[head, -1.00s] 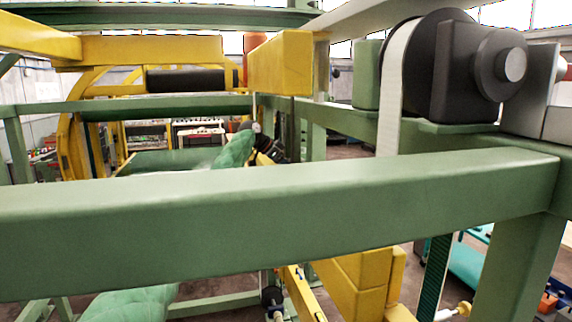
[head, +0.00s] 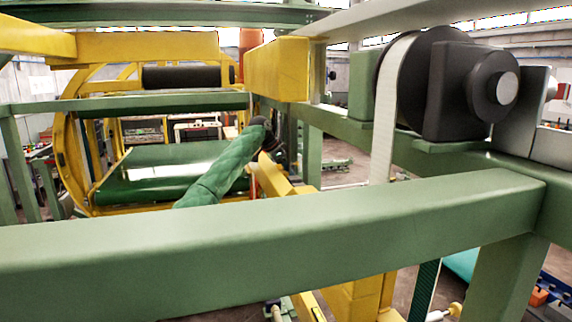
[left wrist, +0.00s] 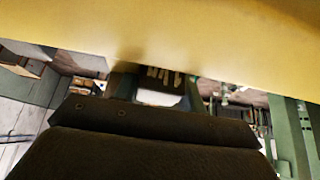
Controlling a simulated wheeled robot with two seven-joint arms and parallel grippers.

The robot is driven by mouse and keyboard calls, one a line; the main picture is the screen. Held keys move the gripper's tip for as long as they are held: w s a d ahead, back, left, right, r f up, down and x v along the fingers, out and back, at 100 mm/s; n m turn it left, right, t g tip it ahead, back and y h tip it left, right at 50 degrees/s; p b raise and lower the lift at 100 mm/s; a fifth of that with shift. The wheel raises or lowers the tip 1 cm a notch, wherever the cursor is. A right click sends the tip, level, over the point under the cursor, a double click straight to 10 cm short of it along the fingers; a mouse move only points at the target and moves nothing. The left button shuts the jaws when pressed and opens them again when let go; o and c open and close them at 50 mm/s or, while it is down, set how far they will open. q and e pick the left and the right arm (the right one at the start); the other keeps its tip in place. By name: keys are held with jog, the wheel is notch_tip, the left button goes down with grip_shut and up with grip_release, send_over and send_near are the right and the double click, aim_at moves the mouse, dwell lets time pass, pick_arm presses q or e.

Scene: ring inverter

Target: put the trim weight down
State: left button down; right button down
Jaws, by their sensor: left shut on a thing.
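My left arm in its green sleeve rises from behind the near green beam in the head view. Its dark left gripper (head: 277,146) is partly hidden, beside the yellow frame, and its fingertips are hard to make out. In the left wrist view the gripper (left wrist: 160,88) is shut on a small dark piece with pale marks, which I take to be the trim weight (left wrist: 165,76). Most of it is hidden by the gripper and a wide yellow bar across the top. I cannot tell whether the piece touches anything below. My right gripper is not in view.
A thick green beam (head: 270,240) crosses the foreground. A black motor and pulley (head: 450,85) with a white belt (head: 386,120) stand at right. A yellow block (head: 277,70) hangs near my left gripper. A green conveyor bed (head: 160,172) lies behind at left.

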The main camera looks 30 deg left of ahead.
pick_arm(q)
jog(key=shift+r+p, duration=0.35)
jog(key=shift+r, duration=0.05)
jog(key=shift+f+b, duration=0.35)
jog(key=shift+f, duration=1.4)
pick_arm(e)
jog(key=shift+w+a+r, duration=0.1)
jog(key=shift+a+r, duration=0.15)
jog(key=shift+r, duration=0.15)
pick_arm(q)
jog(key=c, duration=0.8)
grip_release()
jog(key=shift+s, duration=0.1)
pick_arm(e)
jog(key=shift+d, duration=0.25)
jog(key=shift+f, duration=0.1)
